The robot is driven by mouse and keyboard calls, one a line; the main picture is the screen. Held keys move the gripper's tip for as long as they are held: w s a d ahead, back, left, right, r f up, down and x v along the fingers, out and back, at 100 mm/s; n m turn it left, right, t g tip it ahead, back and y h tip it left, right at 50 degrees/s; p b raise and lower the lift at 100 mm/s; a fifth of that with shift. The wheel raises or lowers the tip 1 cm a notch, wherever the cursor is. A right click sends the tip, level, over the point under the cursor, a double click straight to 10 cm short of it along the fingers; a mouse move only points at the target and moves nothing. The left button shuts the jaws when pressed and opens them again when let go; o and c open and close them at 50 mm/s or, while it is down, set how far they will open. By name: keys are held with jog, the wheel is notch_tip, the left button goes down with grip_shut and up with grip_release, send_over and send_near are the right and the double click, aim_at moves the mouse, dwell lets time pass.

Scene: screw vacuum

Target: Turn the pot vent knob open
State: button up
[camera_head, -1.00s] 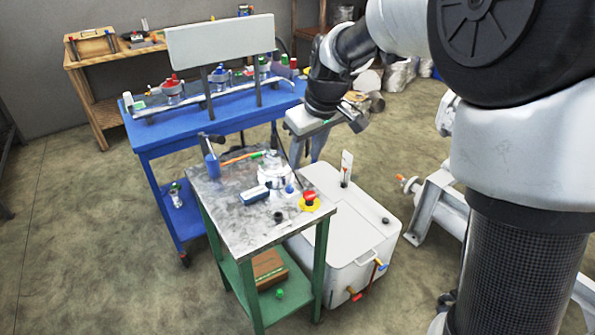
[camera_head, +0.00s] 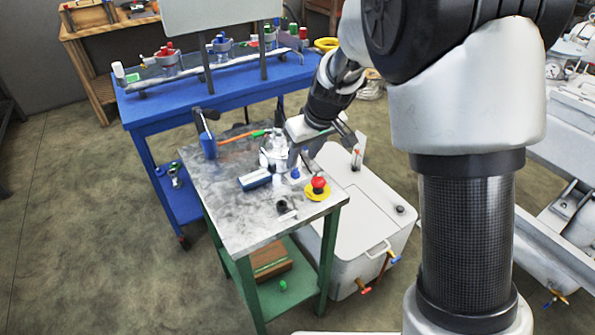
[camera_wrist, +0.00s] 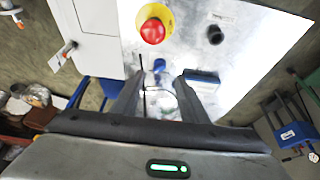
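A small pale metal pot (camera_head: 272,152) stands on the grey metal top (camera_head: 235,212) of the green-legged table. A small blue knob (camera_head: 295,173) shows at its near right side; I take it as the vent knob. In the wrist view the blue knob (camera_wrist: 159,65) lies just ahead of and between my fingertips, with the pale, blurred pot (camera_wrist: 163,104) between the fingers. My gripper (camera_wrist: 158,84) is open, with nothing visibly clamped. In the head view my gripper (camera_head: 312,152) is low over the table's right side, beside the pot. Contact with the knob cannot be told.
A red button on a yellow base (camera_head: 318,188), a black cap (camera_head: 284,206) and a blue-white box (camera_head: 255,179) lie close by. A white chest (camera_head: 365,215) stands right of the table. The table's front is mostly bare.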

aim_at(295, 170)
jog(key=b+x, duration=0.1)
jog(key=x, duration=0.6)
jog(key=shift+w+a+f, duration=0.1)
jog(key=shift+w+f, duration=0.05)
jog(key=shift+f, duration=0.1)
grip_shut()
jog(key=shift+r+m, duration=0.15)
jog(key=shift+m, duration=0.15)
jog(key=m+p, duration=0.2)
jog(key=p, duration=0.1)
jog(key=shift+a+r+t+h+p, duration=0.15)
jog(key=shift+t+h+p, duration=0.15)
jog(key=shift+h+p, duration=0.1)
jog(key=shift+m+h+p, duration=0.4)
jog(key=shift+m+p, duration=0.6)
jog(key=shift+p, duration=0.25)
jog(key=shift+a+m+p, duration=0.1)
jog(key=shift+m+p, duration=0.5)
jog(key=shift+p, duration=0.1)
jog(key=shift+f+h, duration=0.25)
jog(key=shift+h, duration=0.05)
